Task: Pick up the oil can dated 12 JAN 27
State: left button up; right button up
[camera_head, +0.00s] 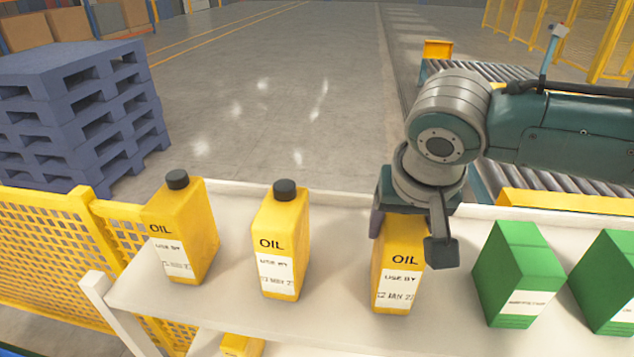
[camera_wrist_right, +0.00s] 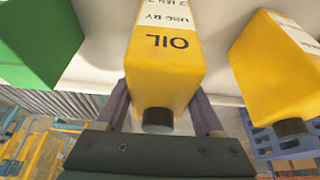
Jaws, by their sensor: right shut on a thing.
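Three yellow oil cans with black caps stand upright in a row on a white shelf (camera_head: 235,310). The left can (camera_head: 188,235) has a use-by label too blurred to read surely. The middle can's (camera_head: 283,240) date is also unclear. The right wrist view shows the held can (camera_wrist_right: 163,65) between the fingers (camera_wrist_right: 162,110). My left gripper is out of view.
Two green boxes (camera_head: 519,272) (camera_head: 608,280) stand on the shelf right of the held can. Another yellow thing (camera_head: 238,346) shows below the shelf. Behind are a yellow mesh fence (camera_head: 45,225), stacked blue pallets (camera_head: 75,115) and a roller conveyor (camera_head: 500,72).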

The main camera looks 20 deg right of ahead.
grip_shut()
dwell(0.5)
